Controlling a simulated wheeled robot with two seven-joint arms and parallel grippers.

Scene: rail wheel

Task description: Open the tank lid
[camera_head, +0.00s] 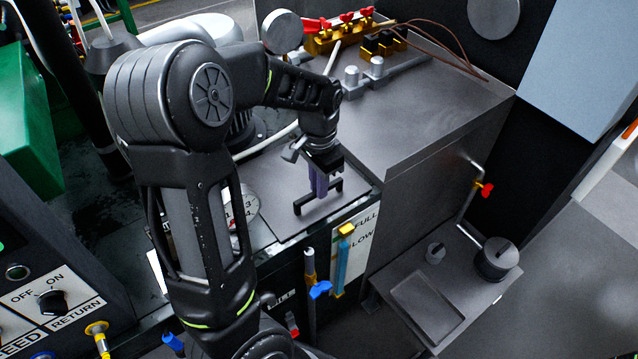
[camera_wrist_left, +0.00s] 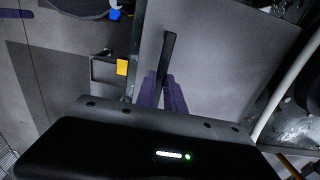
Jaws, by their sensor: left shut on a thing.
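The tank lid (camera_head: 262,200) is a flat grey metal plate on top of the tank, and it looks closed. Its black bar handle (camera_head: 304,209) stands near the lid's front right edge. My left gripper (camera_head: 320,194) reaches down from above, with its purple fingers shut on the handle. In the left wrist view, the fingers (camera_wrist_left: 162,98) close around the handle (camera_wrist_left: 169,50), with the lid (camera_wrist_left: 225,60) behind it. The fingers hide part of the handle. My right gripper is not in view.
A raised metal box (camera_head: 430,110) stands right of the lid, with red-handled valves (camera_head: 345,20) at its back. A level gauge (camera_head: 343,260) and a blue-handled valve (camera_head: 320,289) are on the tank front. A control panel (camera_head: 50,300) is at left.

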